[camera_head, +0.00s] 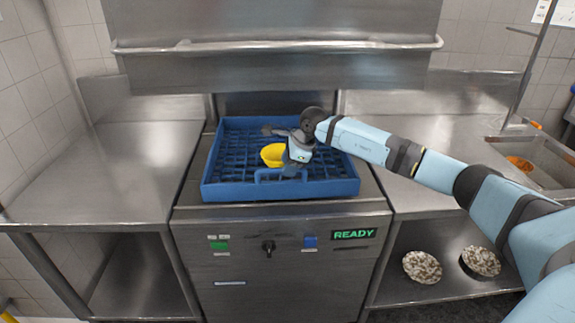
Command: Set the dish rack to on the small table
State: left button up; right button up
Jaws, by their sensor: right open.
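The blue dish rack (328,188) is a shallow crate with a grid floor and a handle at its front. It sits on top of the steel dishwasher, under the raised hood. My left gripper is out of view.
The dishwasher front (275,255) has a knob and a green READY display. The raised hood (280,60) with its bar hangs above the rack. A steel counter with a sink (545,150) is at right. Two speckled round things (422,266) lie on the shelf below.

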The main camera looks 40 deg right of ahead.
jog(key=shift+w+a+f, duration=0.1)
jog(key=shift+f, duration=0.25)
grip_shut()
